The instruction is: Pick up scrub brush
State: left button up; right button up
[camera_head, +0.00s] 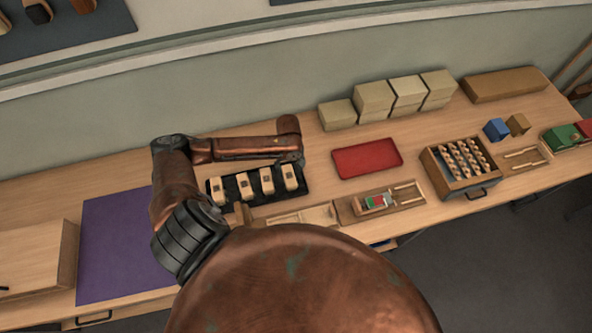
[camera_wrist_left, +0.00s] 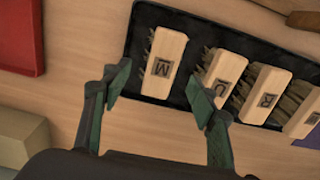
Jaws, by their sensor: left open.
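Several scrub brushes with pale wooden blocks and dark bristles lie in a row on a black tray (camera_head: 256,193). The brush marked M (camera_wrist_left: 164,62) is nearest the red tray; in the head view it is the rightmost brush (camera_head: 291,178). Beside it in the wrist view lie the brushes marked U (camera_wrist_left: 223,76) and R (camera_wrist_left: 264,94), and one partly cut off by the frame edge. My left gripper (camera_wrist_left: 158,91) is open and empty, its fingertips apart above the tray, near the M brush's lower end. In the head view it (camera_head: 290,160) is mostly hidden by its arm.
A red tray (camera_head: 367,158) lies right of the black tray, with stacked tan boxes (camera_head: 373,98) behind. Wooden fixtures (camera_head: 380,203) stand along the front edge, and a compartment box (camera_head: 460,165) farther right. A purple mat (camera_head: 120,245) lies at left.

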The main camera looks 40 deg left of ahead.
aim_at(289, 175)
pick_arm(q)
jog(key=shift+s+f, duration=0.1)
jog(key=shift+f, duration=0.4)
jog(key=shift+s+f, duration=0.15)
jog(key=shift+f, duration=1)
jog(key=f, duration=0.2)
jog(key=shift+w+a+f, duration=0.25)
jog(key=shift+f, duration=0.5)
jog(key=shift+s+f, duration=0.1)
jog(key=shift+f, duration=0.15)
jog(key=c, duration=1.3)
pick_arm(e)
jog(key=shift+s+r, duration=0.1)
jog(key=shift+s, duration=0.9)
